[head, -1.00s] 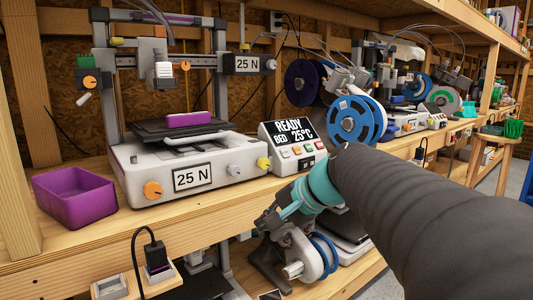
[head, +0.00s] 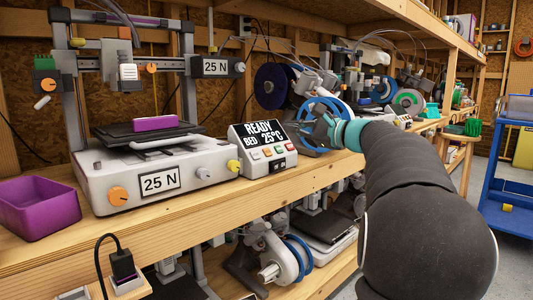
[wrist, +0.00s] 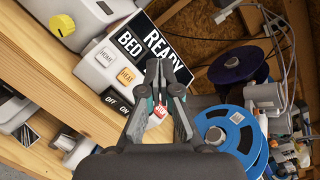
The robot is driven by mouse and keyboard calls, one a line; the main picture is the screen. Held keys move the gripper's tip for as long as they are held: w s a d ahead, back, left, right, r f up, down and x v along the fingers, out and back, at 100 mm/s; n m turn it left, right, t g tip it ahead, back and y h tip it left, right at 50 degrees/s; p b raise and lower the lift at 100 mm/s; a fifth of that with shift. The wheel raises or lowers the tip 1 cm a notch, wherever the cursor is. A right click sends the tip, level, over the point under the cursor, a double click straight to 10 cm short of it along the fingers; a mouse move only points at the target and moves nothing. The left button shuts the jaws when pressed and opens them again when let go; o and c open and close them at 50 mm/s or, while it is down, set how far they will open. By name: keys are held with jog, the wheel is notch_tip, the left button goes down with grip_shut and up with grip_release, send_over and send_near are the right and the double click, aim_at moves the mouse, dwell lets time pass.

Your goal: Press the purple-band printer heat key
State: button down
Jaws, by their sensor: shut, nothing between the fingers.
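The purple-band printer (head: 155,165) stands on the bench at the left in the head view. A purple strip (head: 135,20) runs along its top bar. Its control box (head: 236,135) stands at its right, with a display reading READY, BED 25°C. The orange HEAT key (head: 267,152) is in the key row below the display; it also shows in the wrist view (wrist: 126,77), between the HOME key (wrist: 104,57) and my fingers. My gripper (head: 325,122) is shut and empty, right of the box. In the wrist view my fingers (wrist: 164,75) overlap the display and hide part of the key row.
A red STOP key (wrist: 157,112) and an OFF/ON switch (wrist: 117,100) are close to my fingers. A blue spool (wrist: 230,135) stands to the right. A purple bin (head: 38,207) sits at the bench's left. A blue cart (head: 510,180) stands at the far right.

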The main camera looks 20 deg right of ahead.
aim_at(267, 152)
jog(key=shift+w+a+f+b, duration=0.35)
jog(key=shift+w+f+b, duration=0.2)
jog(key=shift+w+f, duration=0.5)
jog(key=shift+w+a+f+b, duration=0.35)
jog(key=shift+w+f+b, duration=0.15)
jog(key=shift+w+f, duration=0.45)
jog(key=shift+w+a+f+b, duration=0.35)
jog(key=shift+w+f+b, duration=0.2)
jog(key=shift+w+f, duration=0.5)
jog(key=shift+f, duration=0.2)
jog(key=shift+w+a+f, duration=0.15)
jog(key=shift+w, duration=0.05)
jog(key=shift+w+f+b, duration=0.25)
jog(key=shift+f+b, duration=0.05)
jog(key=shift+b, duration=0.05)
jog(key=shift+s+r, duration=0.1)
jog(key=shift+r, duration=0.05)
dwell(0.5)
jog(key=shift+s+r, duration=0.4)
jog(key=shift+s, duration=0.05)
jog(key=shift+r, duration=0.1)
